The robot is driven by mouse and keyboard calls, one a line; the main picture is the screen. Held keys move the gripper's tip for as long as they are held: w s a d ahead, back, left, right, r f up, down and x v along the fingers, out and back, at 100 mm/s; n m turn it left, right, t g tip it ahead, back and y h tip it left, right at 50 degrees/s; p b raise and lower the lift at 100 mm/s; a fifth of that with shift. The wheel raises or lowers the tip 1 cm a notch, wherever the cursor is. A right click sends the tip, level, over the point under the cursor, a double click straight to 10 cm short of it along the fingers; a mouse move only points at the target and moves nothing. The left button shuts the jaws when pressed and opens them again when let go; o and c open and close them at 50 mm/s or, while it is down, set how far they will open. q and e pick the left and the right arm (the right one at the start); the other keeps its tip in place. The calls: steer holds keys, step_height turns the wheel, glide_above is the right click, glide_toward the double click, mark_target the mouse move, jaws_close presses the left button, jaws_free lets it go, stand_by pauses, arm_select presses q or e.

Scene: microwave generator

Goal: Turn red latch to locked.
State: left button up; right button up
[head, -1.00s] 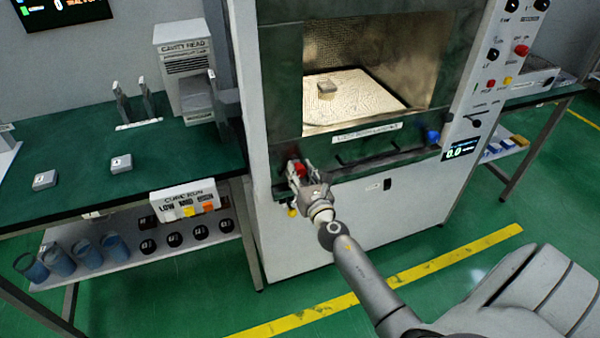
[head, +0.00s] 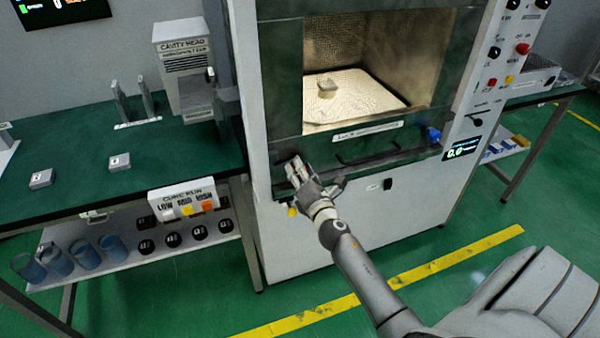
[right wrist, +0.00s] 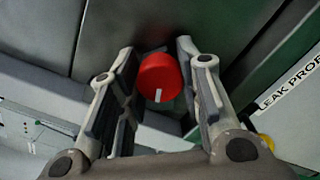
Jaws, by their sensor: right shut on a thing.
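The red latch (right wrist: 158,78) is a round red knob with a short white mark on its face. The mark points toward the bottom of the right wrist view. My right gripper (head: 294,168) is at the lower left of the cabinet front, below the open lit cavity. Its two fingers stand on either side of the red latch and are shut on it. In the head view the fingers mostly hide the latch. My left gripper is not in view.
The cavity (head: 370,40) holds a small grey block (head: 327,88) on a pale plate. A blue knob (head: 432,134) is at the right of the front. A yellow knob (head: 292,211) sits just below my gripper. A green bench (head: 80,150) stands left; the floor ahead is clear.

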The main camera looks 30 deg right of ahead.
steer(key=m, duration=0.4)
steer(key=shift+m, duration=2.9)
steer(key=shift+f, duration=0.1)
steer(key=o, duration=1.1)
steer(key=shift+c, duration=0.2)
steer(key=shift+s, duration=0.15)
steer(key=v, duration=1.1)
steer(key=shift+s, duration=0.4)
